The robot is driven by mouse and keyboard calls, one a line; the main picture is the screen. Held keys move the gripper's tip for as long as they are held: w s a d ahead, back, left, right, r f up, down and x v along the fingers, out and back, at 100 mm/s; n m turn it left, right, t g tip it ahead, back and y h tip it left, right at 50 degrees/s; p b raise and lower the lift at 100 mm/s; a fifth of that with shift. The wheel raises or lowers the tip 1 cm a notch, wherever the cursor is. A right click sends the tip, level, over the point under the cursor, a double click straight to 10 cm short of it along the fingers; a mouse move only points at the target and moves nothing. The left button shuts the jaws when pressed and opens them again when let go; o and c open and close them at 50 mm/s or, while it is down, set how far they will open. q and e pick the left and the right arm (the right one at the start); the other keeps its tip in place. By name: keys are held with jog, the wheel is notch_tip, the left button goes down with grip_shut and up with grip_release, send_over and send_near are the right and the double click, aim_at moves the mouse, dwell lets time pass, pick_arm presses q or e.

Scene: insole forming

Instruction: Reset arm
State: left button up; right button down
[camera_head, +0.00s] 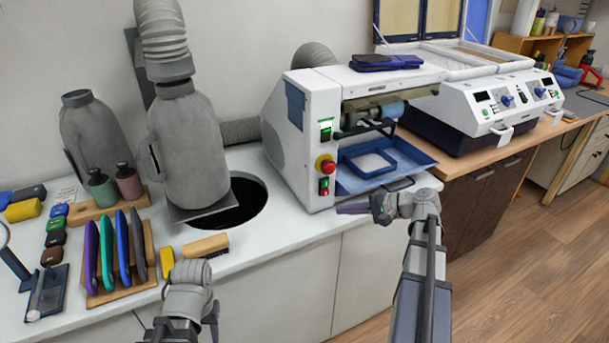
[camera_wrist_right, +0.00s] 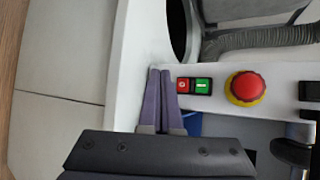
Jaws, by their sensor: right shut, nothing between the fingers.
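My right gripper (camera_head: 352,208) is at the front edge of the white counter, just below the front of the white machine (camera_head: 300,137). Its purple fingers are together with nothing between them. In the right wrist view the closed fingertips (camera_wrist_right: 160,74) point toward the machine's red and green buttons; I cannot tell whether they touch anything. My left arm (camera_head: 190,290) comes up at the bottom, in front of the counter edge; its fingers are mostly hidden, so its opening does not show.
A blue tray (camera_head: 417,152) juts from the machine near my right gripper. A red emergency button (camera_head: 326,166) is on its front. A rack of colored insoles (camera_head: 150,240), a brush (camera_head: 205,246) and a yellow block (camera_head: 167,262) lie near my left arm. Floor is clear at right.

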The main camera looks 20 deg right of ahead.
jog(key=s+a+f+n+g+h+p, duration=0.1)
jog(key=s+a+f+n+g, duration=0.15)
jog(key=a, duration=0.65)
jog(key=s+a+f+n+g+h+p, duration=0.1)
jog(key=a+f+n+g, duration=0.25)
jog(key=a, duration=0.65)
jog(key=s+a+f+n+g+h+p, duration=0.1)
jog(key=s+a+n+g+h+p, duration=0.2)
jog(key=s+a+n+h, duration=0.5)
jog(key=shift+s+a+f+n+g, duration=0.3)
jog(key=shift+s+a+n, duration=1.1)
jog(key=shift+a, duration=1)
jog(key=shift+s, duration=0.1)
dwell(0.8)
